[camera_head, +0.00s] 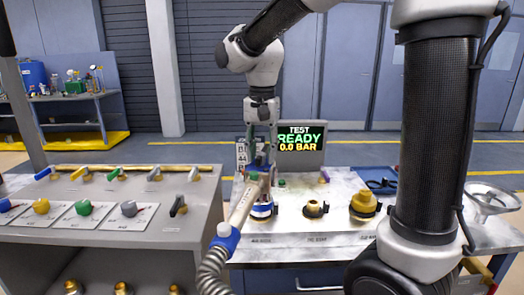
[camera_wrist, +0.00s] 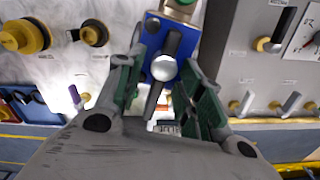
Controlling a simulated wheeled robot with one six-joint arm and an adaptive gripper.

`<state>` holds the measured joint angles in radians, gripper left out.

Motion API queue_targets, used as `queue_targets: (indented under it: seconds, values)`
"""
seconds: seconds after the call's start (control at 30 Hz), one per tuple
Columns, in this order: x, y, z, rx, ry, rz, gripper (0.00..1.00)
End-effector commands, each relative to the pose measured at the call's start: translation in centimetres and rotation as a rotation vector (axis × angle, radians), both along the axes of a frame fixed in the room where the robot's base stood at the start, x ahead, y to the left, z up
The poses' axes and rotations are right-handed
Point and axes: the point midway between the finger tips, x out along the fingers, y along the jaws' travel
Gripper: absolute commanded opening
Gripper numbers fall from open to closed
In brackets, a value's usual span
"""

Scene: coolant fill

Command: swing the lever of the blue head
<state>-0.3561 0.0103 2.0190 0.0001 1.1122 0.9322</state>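The blue head (camera_wrist: 156,28) shows in the wrist view as a blue block with a white round knob (camera_wrist: 163,68) on its face. Its dark lever (camera_wrist: 153,100) runs lengthwise across that face and partly between my fingers. In the head view the blue head (camera_head: 259,161) sits above the left port of the bench, partly hidden by my gripper (camera_head: 261,150). My gripper points down at it. In the wrist view my gripper (camera_wrist: 155,78) has its green-padded fingers apart, one on each side of the lever. Whether a pad touches the lever cannot be told.
A pale pipe and ribbed hose (camera_head: 214,268) run down left from the head. A yellow-capped port (camera_head: 363,203) and a smaller port (camera_head: 315,208) stand to the right. A grey panel (camera_head: 100,240) with several coloured levers is at left. A screen (camera_head: 302,140) reads READY, 0.0 BAR.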

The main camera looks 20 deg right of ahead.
Motion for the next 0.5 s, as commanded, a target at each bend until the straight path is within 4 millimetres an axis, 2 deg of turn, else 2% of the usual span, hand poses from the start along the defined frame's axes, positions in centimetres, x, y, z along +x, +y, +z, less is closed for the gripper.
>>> queue_targets:
  seconds: [0.17, 0.37, 0.5]
  values:
    - [0.00, 0.00, 0.00, 0.000, 0.000, 0.000, 0.37]
    - [0.01, 0.01, 0.01, 0.000, 0.000, 0.000, 0.01]
    - [0.01, 0.01, 0.02, 0.000, 0.000, 0.000, 0.00]
